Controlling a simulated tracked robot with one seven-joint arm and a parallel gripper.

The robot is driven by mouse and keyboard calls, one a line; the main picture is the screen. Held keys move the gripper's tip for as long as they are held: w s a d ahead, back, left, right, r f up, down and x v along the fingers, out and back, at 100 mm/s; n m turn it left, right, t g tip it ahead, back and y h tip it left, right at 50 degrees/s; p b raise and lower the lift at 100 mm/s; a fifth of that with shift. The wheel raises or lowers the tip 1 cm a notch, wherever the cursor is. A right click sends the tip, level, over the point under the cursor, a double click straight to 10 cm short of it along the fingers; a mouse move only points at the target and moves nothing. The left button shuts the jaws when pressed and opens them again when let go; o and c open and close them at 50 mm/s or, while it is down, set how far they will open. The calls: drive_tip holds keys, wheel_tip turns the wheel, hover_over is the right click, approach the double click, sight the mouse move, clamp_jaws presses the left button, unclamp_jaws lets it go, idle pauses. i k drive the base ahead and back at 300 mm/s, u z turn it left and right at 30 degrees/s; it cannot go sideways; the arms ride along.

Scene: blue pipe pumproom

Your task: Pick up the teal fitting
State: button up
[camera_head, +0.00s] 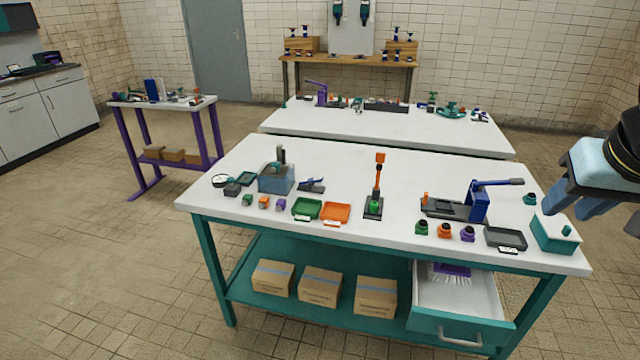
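A small teal fitting (530,199) stands on the white top of the near workbench (330,178), close to its right edge. It is small in the view and its fine shape is hard to make out. My gripper (572,208) shows at the right edge, with light blue and dark parts, apart from the fitting and to its right. I cannot make out whether its fingers are apart or shut, and I see nothing held in it.
A teal box (556,234) stands at the bench's front right corner, near a dark tray (505,237). A blue lever press (478,202) stands left of the fitting. Green, orange and purple fittings (444,230) line the front. An open drawer (460,305) sticks out below.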

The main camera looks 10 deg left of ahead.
sight(275, 167)
drive_tip(key=i, duration=0.15)
drive_tip(key=u, duration=2.9)
drive_tip(key=i, duration=3.2)
drive_tip(key=u, duration=0.05)
